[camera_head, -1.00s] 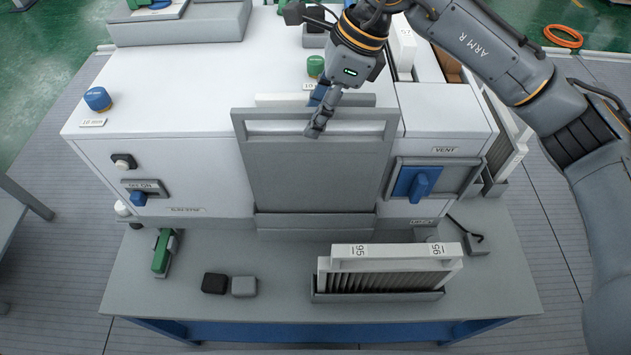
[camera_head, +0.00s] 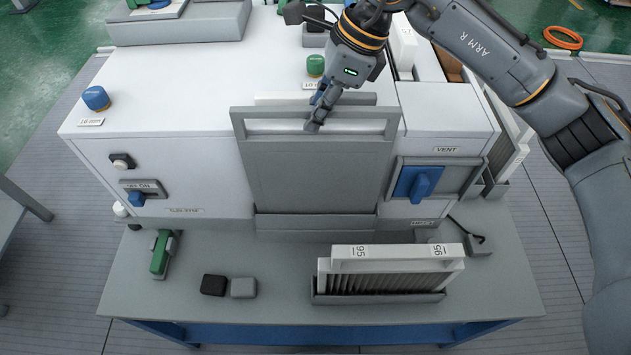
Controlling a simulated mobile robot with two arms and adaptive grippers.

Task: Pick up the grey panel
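The grey panel (camera_head: 315,175) stands upright against the front of the white machine, with a long slot below its top bar. The far finger is partly hidden. My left gripper is not in view.
The white machine (camera_head: 190,165) has a blue switch handle (camera_head: 420,187) right of the panel. On the table (camera_head: 270,315) below stand a white pleated filter (camera_head: 395,265) in a tray, a green part (camera_head: 161,253) and two small blocks.

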